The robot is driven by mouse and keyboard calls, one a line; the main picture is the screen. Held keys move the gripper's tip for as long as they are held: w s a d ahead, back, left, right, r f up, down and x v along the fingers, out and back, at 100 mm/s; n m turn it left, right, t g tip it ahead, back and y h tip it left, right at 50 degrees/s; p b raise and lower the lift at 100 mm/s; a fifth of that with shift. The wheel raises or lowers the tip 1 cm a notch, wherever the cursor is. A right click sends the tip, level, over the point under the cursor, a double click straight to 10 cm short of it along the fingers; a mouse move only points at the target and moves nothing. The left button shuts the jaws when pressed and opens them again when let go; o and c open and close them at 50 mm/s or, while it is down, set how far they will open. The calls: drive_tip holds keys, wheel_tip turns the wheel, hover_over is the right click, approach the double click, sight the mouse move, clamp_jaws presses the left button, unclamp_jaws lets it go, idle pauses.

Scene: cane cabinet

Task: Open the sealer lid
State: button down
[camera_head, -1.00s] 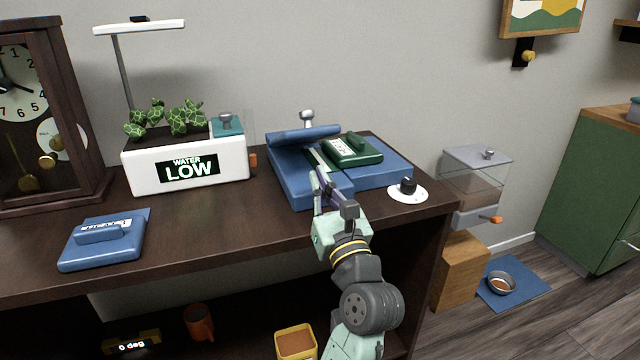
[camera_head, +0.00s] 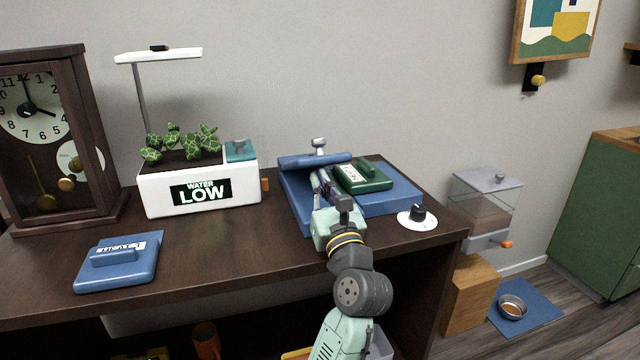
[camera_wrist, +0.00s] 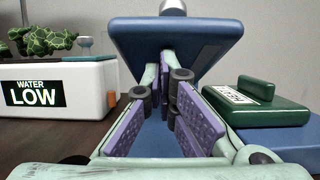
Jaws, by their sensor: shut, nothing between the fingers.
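The sealer is a blue machine on the dark wooden desk, with a flat blue base (camera_head: 388,205) and a blue lid (camera_head: 315,160) at its left back. The lid is raised and tilted above the base, with a silver knob (camera_head: 318,146) on top. In the wrist view the lid (camera_wrist: 172,40) hangs ahead of and over my fingertips. My gripper (camera_head: 318,176) is shut and empty, its purple-padded fingers (camera_wrist: 165,85) reaching toward the lid's underside. Whether they touch the lid is hidden.
A green block with a label (camera_head: 362,176) lies on the base's right side, close to my gripper. A black dial on a white disc (camera_head: 417,217) is at front right. A white planter (camera_head: 200,190) stands left, a blue device (camera_head: 118,262) front left. Desk between them is clear.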

sight(316, 146)
drive_tip(key=r+p, duration=0.2)
drive_tip(key=w+r+p, duration=0.1)
drive_tip(key=r+p, duration=0.1)
drive_tip(key=w+r+p, duration=0.1)
drive_tip(key=r+p, duration=0.1)
drive_tip(key=r, duration=0.1)
drive_tip(key=shift+w+a+r, duration=0.1)
drive_tip(key=shift+w+a, duration=0.1)
drive_tip(key=shift+a, duration=0.15)
